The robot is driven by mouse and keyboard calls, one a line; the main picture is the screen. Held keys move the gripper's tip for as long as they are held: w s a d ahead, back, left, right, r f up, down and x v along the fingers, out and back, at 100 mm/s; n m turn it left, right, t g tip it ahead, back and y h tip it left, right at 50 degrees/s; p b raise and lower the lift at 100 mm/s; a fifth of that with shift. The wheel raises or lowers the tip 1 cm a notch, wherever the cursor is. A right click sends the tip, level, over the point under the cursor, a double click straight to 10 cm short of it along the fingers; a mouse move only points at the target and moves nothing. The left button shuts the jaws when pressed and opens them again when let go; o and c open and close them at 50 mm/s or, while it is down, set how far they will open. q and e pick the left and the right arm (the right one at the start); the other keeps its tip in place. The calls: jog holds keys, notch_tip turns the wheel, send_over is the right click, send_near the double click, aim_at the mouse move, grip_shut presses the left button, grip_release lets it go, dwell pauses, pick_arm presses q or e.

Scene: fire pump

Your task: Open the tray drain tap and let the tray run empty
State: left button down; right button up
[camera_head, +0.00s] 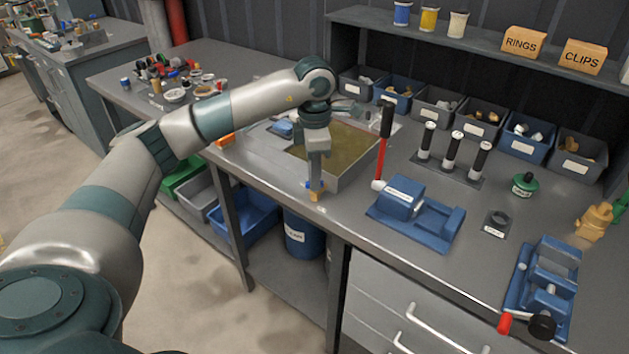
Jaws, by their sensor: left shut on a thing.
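The metal tray (352,178) is set in the bench top at the middle and holds murky, yellowish-brown liquid. The tray drain tap (316,196) is a small brass-coloured piece at the tray's front edge, with a bit of blue beside it. My left gripper (315,186) points straight down over the tap and is shut on it; the fingers hide most of the tap and its handle angle. A blue drum (303,236) stands under the bench below the tap. I cannot see any stream falling into it. My right gripper is not in view.
A blue vise (545,280) is at the front right. Parts bins (436,108) line the back.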

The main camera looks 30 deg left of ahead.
pick_arm(q)
jog(key=shift+n, duration=0.5)
jog(key=n+b, duration=0.1)
jog(key=n, duration=0.1)
jog(key=shift+n, duration=0.4)
jog(key=shift+n+b, duration=0.4)
jog(key=shift+n, duration=0.8)
jog(key=shift+r+n, duration=0.1)
jog(key=shift+n, duration=1.1)
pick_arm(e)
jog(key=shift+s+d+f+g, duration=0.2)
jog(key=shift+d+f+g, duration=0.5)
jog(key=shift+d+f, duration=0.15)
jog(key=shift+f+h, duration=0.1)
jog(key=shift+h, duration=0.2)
pick_arm(q)
jog(key=c, duration=1.8)
grip_release()
jog(key=shift+r, duration=0.1)
